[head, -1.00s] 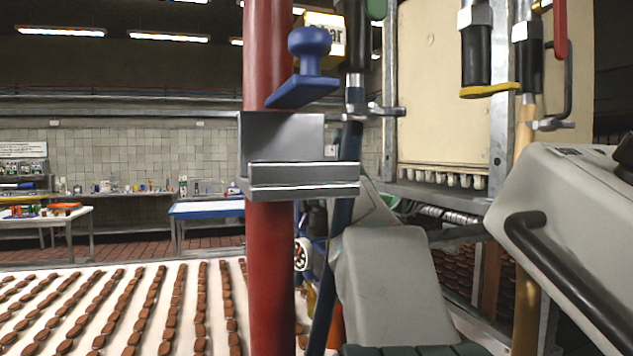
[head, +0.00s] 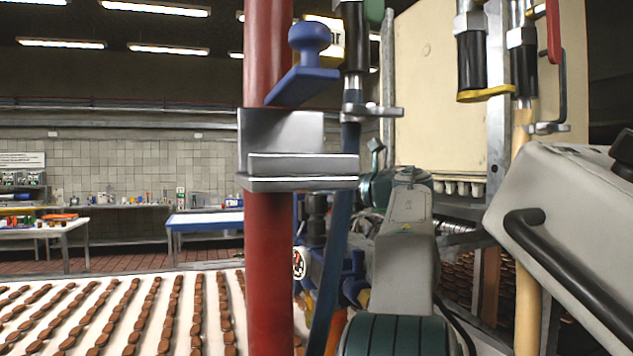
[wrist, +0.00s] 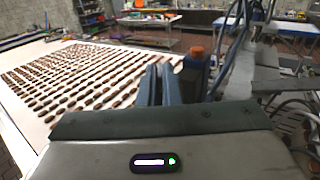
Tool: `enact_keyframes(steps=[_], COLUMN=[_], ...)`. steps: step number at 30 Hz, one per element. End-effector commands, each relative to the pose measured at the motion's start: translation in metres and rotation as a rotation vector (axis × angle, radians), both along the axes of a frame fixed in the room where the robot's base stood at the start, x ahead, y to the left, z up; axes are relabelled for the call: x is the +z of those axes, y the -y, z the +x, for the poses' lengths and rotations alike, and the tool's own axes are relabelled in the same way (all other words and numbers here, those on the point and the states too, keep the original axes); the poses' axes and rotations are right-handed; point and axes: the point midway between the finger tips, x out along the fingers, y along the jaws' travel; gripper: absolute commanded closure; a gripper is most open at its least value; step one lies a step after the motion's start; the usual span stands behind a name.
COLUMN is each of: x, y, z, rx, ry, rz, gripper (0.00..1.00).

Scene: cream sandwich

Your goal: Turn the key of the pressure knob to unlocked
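The pressure knob and its key cannot be made out for certain. A blue assembly (head: 338,268) with a small round gauge (head: 299,263) stands behind the red pole (head: 269,220) in the head view, partly hidden by the pole and a dark blue bar. In the wrist view my gripper (wrist: 163,72) points away over the scene. Its two dark fingers are close together with nothing visible between them. A blue part with an orange top (wrist: 196,52) stands just right of the fingers, apart from them in the picture. My gripper's fingers cannot be made out in the head view.
A grey bracket (head: 300,165) and a blue lever with a round knob (head: 310,40) sit on the red pole. A white conveyor with rows of brown biscuits (head: 130,315) lies at left. A cream panel (head: 440,90) and hanging hoses stand at right.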

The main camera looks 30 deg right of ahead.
Motion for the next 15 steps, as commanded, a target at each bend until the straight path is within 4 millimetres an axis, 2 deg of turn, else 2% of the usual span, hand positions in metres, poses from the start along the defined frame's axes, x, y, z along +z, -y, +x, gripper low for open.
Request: enact_keyframes(steps=[1,15], x=[0.0065,0.0056], y=[0.0021,0.004], z=[0.0012,0.0021], rx=[0.035,0.27], ry=[0.004,0.009], rz=[0.0,-0.001], gripper=[1.0,1.0])
